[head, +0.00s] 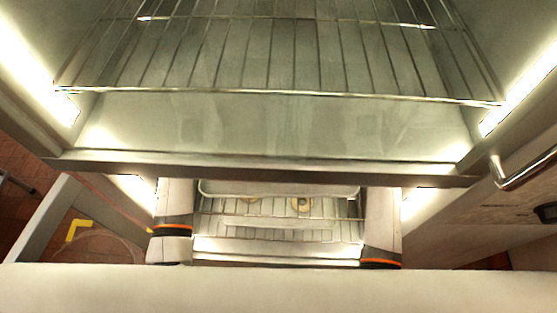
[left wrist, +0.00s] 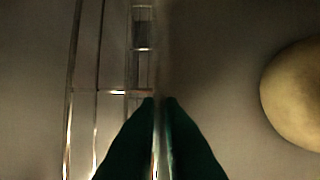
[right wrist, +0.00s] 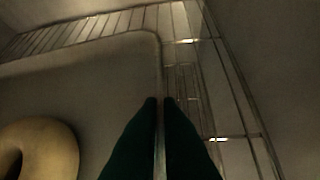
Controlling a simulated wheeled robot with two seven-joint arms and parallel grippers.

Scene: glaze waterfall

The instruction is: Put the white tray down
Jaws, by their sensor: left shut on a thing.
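The white tray (head: 280,188) shows in the head view as a pale rim between my two wrists, low inside the lit cabinet. In the left wrist view, my left gripper (left wrist: 160,101) is shut on the tray's edge, with the tray floor (left wrist: 220,60) to the right. In the right wrist view, my right gripper (right wrist: 160,101) has its fingers close on both sides of the tray's edge, with the tray floor (right wrist: 100,90) to the left. A ring doughnut (head: 301,204) lies on the tray. My fingertips are hidden in the head view.
A wire rack (head: 280,235) lies below the tray; I cannot tell whether they touch. A larger rack (head: 280,92) is above, closer to the head camera. Metal cabinet walls with bright light strips flank both sides. A bar handle (head: 525,170) is at the right.

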